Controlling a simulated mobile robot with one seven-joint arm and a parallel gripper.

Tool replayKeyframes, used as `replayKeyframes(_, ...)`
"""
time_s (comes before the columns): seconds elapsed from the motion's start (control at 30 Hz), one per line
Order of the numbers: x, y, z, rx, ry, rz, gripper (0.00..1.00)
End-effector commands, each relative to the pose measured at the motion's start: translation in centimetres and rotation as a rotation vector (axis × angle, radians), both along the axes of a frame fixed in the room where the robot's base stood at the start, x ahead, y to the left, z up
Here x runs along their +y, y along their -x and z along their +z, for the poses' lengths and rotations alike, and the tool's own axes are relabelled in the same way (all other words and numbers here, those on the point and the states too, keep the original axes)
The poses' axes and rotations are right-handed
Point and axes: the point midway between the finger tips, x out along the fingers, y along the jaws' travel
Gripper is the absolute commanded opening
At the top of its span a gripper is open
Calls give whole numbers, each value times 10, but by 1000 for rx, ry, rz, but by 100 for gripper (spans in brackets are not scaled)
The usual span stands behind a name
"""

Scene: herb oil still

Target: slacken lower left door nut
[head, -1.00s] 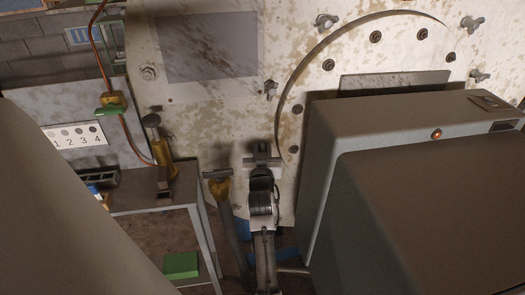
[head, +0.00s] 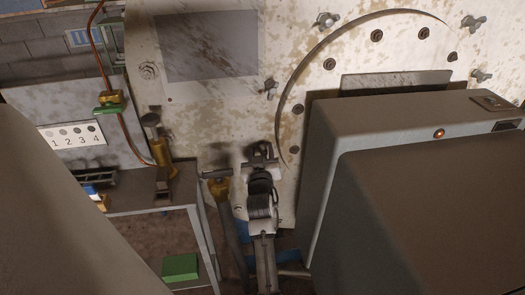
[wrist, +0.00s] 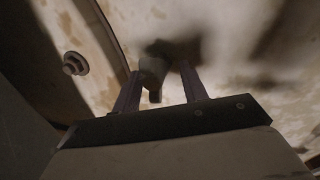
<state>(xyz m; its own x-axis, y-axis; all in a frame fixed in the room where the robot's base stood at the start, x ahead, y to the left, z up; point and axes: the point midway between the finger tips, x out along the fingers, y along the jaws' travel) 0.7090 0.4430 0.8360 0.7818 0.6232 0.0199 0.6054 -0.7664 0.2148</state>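My gripper (head: 262,150) is low in front of the pale, rust-stained door plate (head: 215,125), left of the round door's rim. In the wrist view its two fingers (wrist: 160,75) stand apart. A blurred grey-brown piece (wrist: 153,68), perhaps the lower left door nut, shows between and beyond the fingertips. I cannot tell whether they touch it. In the head view my gripper covers that spot. A wing nut (head: 270,89) shows higher on the left side, and another (head: 327,20) at the upper left.
A large grey box (head: 325,165) stands close on the right. A yellow-collared T-handle (head: 217,183) is just left of my gripper. A small bench (head: 150,203) is further left, with a green block (head: 180,267) below. A bolt head (wrist: 75,63) shows in the wrist view.

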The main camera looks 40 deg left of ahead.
Motion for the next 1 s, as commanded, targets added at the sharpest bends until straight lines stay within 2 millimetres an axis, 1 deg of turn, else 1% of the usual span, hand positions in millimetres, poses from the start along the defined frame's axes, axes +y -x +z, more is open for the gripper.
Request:
replayKeyframes(0.27, -1, -1, 4, -6, -7, -2, 43)
replayKeyframes(0.37, -5, 3, 3, -6, -6, -2, 43)
replayKeyframes(0.43, -9, 9, 3, -7, -7, -2, 43)
replayKeyframes(0.57, -24, 28, 0, -6, -7, -2, 43)
replayKeyframes(0.8, -58, 71, -1, -5, -5, -1, 43)
replayKeyframes(1.0, -78, 97, -2, -4, -5, -2, 43)
